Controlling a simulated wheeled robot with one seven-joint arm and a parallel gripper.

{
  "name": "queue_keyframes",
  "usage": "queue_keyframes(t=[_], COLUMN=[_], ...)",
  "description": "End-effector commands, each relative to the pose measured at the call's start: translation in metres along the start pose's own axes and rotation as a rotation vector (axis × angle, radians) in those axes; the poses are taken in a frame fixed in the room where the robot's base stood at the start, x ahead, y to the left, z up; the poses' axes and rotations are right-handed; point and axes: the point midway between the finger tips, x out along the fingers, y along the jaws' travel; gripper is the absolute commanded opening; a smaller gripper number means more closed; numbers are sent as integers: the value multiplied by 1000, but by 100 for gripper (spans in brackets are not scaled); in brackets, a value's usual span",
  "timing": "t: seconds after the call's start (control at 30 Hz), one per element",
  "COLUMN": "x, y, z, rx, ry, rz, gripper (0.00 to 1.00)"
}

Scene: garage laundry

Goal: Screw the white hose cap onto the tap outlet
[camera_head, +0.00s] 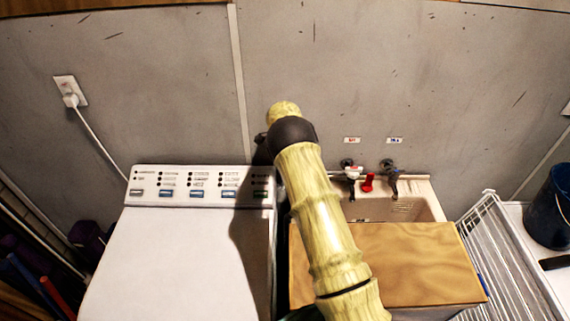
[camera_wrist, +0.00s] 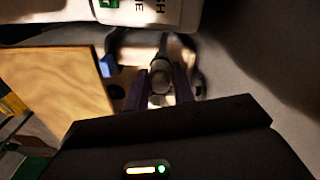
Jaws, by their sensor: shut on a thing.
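In the wrist view, my gripper (camera_wrist: 160,88) has its two dark purple fingers closed on either side of a round-ended, dim grey piece (camera_wrist: 161,72), which looks like the hose cap. Its white colour is not clear in the shadow. In the head view, my arm hides the gripper and cap. Two wall taps stand above the sink: a left tap (camera_head: 348,163) with white at its body and a right tap (camera_head: 389,166). Their dark spouts point down, and I cannot tell which outlet is meant. I cannot make out contact between the held piece and an outlet.
A washing machine (camera_head: 180,255) stands left of the sink (camera_head: 427,206). A wooden board (camera_head: 400,262) covers the sink's front. A red piece (camera_head: 367,183) sits between the taps. A white rack (camera_head: 505,250) stands right. A lettered white object (camera_wrist: 150,12) is close above the fingers.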

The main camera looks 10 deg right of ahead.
Motion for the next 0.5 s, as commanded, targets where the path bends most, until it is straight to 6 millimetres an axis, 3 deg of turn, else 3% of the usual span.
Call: queue_keyframes(t=[0.27,0.3,0.4,0.5], x=[2,2,2,2], y=[4,4,4,3], z=[-6,-6,-6,-4], rx=[67,66,65,63], ry=[8,8,7,5], rz=[14,15,14,11], gripper=[0,27,46,50])
